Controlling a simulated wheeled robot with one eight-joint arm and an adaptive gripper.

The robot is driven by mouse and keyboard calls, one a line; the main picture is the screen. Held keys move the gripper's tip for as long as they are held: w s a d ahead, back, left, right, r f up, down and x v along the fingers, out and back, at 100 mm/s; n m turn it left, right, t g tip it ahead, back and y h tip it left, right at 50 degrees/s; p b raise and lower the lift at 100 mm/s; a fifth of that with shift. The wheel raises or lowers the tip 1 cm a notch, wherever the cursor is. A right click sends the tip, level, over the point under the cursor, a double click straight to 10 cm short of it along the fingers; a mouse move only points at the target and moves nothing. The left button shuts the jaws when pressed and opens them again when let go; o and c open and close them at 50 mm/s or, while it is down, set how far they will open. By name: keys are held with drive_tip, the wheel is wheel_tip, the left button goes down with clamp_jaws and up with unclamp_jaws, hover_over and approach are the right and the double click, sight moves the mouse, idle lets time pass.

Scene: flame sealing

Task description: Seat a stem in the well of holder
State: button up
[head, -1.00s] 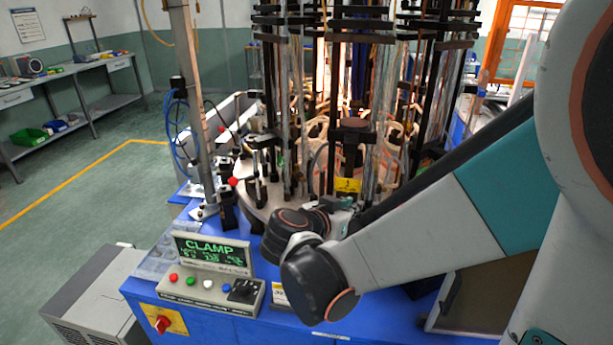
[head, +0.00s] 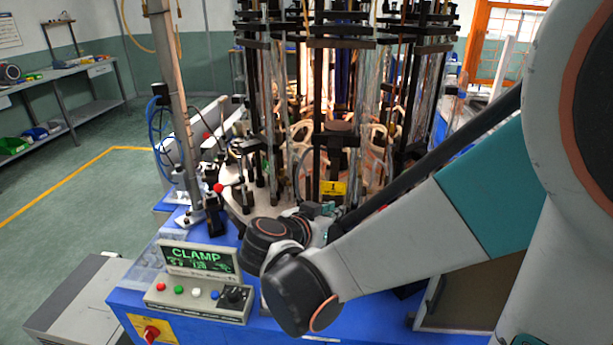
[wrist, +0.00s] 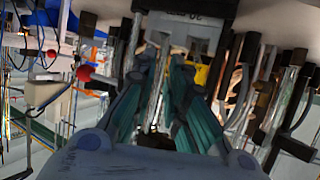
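In the head view my gripper (head: 318,212) is at the front edge of the round machine, mostly hidden behind my wrist. In the wrist view my gripper's two teal-ribbed fingers (wrist: 166,62) lean toward each other, with a narrow gap between them. A clear, glassy strip (wrist: 156,92) shows in that gap; I cannot tell whether it is a held stem or glass behind. A dark block with a pale, slotted part (wrist: 185,28) lies just past the fingertips and may be a holder. The stem and the holder's well cannot be made out surely.
The round machine carries black uprights and clear glass tubes, with a yellow label (head: 333,188) in front. A control box (head: 197,298) with a screen reading CLAMP (head: 199,257) stands on the blue base at left. A grey post (head: 172,110) rises behind it. Floor at left is open.

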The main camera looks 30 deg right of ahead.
drive_tip(key=shift+s+a+r, duration=0.1)
drive_tip(key=shift+s+a, duration=0.1)
drive_tip(key=shift+s+a+r, duration=0.15)
drive_tip(key=shift+a, duration=0.15)
drive_tip(key=shift+s+a+r+p, duration=0.1)
drive_tip(key=shift+s+a+p, duration=0.15)
drive_tip(key=shift+p, duration=0.1)
drive_tip(key=shift+s+a+r, duration=0.1)
drive_tip(key=shift+a+r, duration=0.05)
drive_tip(key=shift+a, duration=0.1)
drive_tip(key=o, duration=0.6)
drive_tip(key=shift+c, duration=0.2)
